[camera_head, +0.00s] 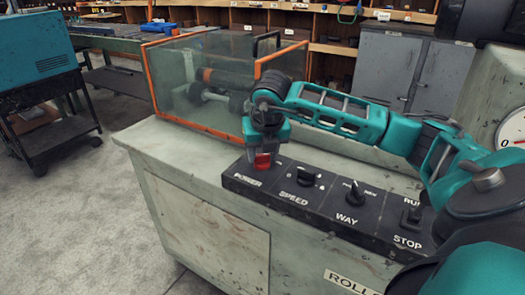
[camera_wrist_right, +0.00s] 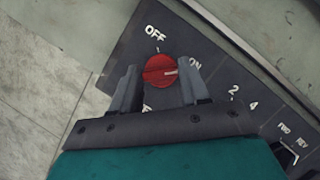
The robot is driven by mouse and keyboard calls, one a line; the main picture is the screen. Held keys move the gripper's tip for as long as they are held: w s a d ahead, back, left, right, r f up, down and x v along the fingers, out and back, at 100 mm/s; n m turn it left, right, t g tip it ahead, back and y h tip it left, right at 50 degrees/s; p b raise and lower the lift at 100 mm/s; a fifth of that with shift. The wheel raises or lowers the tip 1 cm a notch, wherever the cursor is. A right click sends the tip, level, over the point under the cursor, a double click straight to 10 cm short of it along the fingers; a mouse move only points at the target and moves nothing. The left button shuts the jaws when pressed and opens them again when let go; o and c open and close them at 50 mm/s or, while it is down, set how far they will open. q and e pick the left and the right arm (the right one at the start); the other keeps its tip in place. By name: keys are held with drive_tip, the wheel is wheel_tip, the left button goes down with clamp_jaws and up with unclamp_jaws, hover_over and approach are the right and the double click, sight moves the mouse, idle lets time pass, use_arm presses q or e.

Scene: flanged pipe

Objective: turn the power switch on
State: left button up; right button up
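The power switch is a round red knob (camera_wrist_right: 159,71) on a dark control panel (camera_wrist_right: 225,80). In the head view the red knob (camera_head: 262,161) sits above the POWER label, partly covered by my gripper. My right gripper (camera_wrist_right: 160,75) is open, with one finger on each side of the knob and small gaps visible. It reaches down over the knob in the head view (camera_head: 263,155). My left gripper is not in view.
The SPEED knob (camera_head: 304,177), WAY knob (camera_head: 354,194) and RUN/STOP switch (camera_head: 411,214) lie to the right along the panel. A clear guard box with orange edges (camera_head: 200,85) stands behind on the machine. A cart with a blue box (camera_head: 35,55) is at far left.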

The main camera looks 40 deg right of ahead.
drive_tip(key=o, duration=0.4)
drive_tip(key=shift+o, duration=0.2)
drive_tip(key=shift+r, duration=0.1)
use_arm(q)
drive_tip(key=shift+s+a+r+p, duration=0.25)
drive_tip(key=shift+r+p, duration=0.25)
drive_tip(key=shift+p, duration=0.5)
use_arm(e)
drive_tip(key=v, duration=1.2)
drive_tip(key=shift+r, duration=0.35)
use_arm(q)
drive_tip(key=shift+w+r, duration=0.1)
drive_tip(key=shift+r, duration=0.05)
use_arm(e)
drive_tip(key=shift+s+a, duration=0.1)
drive_tip(key=shift+a, duration=0.05)
